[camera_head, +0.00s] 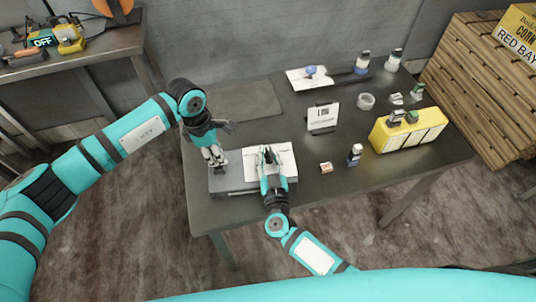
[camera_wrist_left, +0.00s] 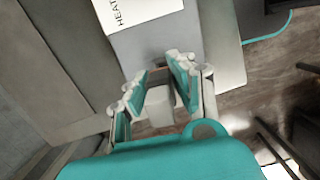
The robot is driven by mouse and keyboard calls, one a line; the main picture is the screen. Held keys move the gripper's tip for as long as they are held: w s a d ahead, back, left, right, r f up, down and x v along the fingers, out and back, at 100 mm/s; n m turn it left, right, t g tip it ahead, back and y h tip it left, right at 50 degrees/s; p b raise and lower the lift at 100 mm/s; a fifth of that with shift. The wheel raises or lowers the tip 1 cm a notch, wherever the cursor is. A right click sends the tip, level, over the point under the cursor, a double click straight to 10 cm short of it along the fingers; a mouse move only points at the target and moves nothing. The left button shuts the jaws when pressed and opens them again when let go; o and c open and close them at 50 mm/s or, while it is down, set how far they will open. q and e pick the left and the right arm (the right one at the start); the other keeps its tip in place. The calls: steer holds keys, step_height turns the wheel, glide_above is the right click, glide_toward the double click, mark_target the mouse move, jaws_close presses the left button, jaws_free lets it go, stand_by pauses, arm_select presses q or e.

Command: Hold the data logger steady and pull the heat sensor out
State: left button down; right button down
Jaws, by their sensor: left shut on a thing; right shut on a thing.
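The data logger (camera_head: 228,177) is a flat grey box at the front left of the table; a white sheet marked "HEAT" (camera_wrist_left: 143,9) is beside my left gripper in the left wrist view. My left gripper (camera_head: 215,158) comes down at the box's left part. In the left wrist view its fingers (camera_wrist_left: 158,75) are shut on a pale grey block of the logger (camera_wrist_left: 158,104). My right gripper (camera_head: 268,156) is over the white sheet on the box's right part, shut on the heat sensor, which its fingers mostly hide.
A yellow rack (camera_head: 409,136) with small items stands at the table's right. A small sign (camera_head: 323,117), a bottle (camera_head: 355,154) and a small orange-white block (camera_head: 326,168) stand nearer. Other bottles and a ring-shaped dish (camera_head: 366,101) are behind. A dark mat (camera_head: 245,101) lies bare at the back left.

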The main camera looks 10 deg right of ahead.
arm_select(q)
steer(key=shift+r, duration=1.9)
arm_select(e)
steer(key=shift+f, duration=0.15)
steer(key=c, duration=1.2)
jaws_free()
steer(key=o, duration=0.5)
steer(key=shift+s, duration=0.1)
arm_select(q)
steer(key=shift+r, duration=0.15)
arm_select(e)
steer(key=shift+s, duration=0.15)
arm_select(q)
steer(key=shift+r+p, duration=1.15)
steer(key=shift+p, duration=0.15)
arm_select(e)
steer(key=shift+s, duration=3.25)
